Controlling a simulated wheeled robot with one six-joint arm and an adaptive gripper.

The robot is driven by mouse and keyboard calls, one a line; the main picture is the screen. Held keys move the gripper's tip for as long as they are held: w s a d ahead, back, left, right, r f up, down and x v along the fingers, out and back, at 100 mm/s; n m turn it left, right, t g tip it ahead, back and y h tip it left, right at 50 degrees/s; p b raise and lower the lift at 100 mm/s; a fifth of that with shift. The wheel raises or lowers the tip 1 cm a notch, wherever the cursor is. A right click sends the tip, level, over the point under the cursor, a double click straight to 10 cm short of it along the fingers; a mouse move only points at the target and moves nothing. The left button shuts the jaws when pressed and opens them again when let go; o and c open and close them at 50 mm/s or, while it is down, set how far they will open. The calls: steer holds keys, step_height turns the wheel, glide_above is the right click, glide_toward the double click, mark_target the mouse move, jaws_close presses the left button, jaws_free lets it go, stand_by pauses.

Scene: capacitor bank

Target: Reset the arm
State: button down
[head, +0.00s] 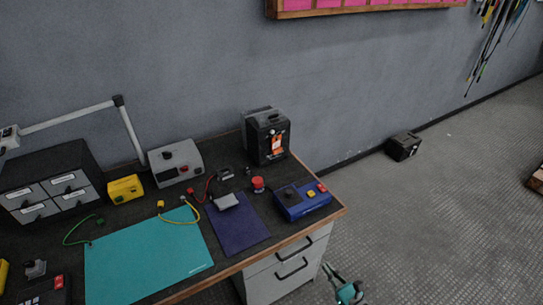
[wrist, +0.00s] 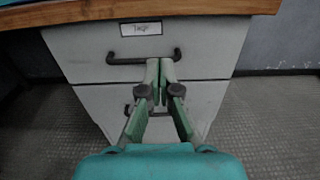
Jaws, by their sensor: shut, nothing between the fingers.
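My gripper (wrist: 160,62) is shut and empty in the wrist view, with its green fingers together. It points at the white drawer cabinet (wrist: 80,45) under the table, and its tips overlap the upper drawer's dark handle (wrist: 118,61) in the picture. I cannot tell whether they touch it. Both drawers look shut. In the head view my gripper (head: 331,268) shows at the bottom, just right of the cabinet (head: 265,287) and below the table's right end.
The workbench (head: 338,211) holds a teal mat (head: 140,255), a purple mat (head: 236,230), a blue box (head: 303,202), a black unit (head: 266,137) and a red button (head: 258,184). A black box (head: 403,146) stands on the floor by the wall.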

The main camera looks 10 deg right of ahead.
steer(key=s+a+f+n+g+h, duration=0.25)
steer(key=s+a+n, duration=0.2)
steer(key=s, duration=0.45)
steer(key=s+a+f+n+g+h, duration=0.15)
steer(key=s+a+f+n, duration=0.3)
steer(key=s, duration=0.45)
steer(key=s+r+n+g+h, duration=0.1)
steer(key=s+r+n+g, duration=0.1)
steer(key=s+r+n, duration=0.55)
steer(key=s+r+n+t, duration=0.2)
steer(key=s+r+n, duration=0.4)
steer(key=r, duration=0.5)
steer(key=s+r+n+t, duration=0.1)
steer(key=s+r+n, duration=0.5)
steer(key=r+n, duration=0.4)
steer(key=shift+a+r+t+h, duration=0.15)
steer(key=shift+r+t+h, duration=0.2)
steer(key=shift+r, duration=0.2)
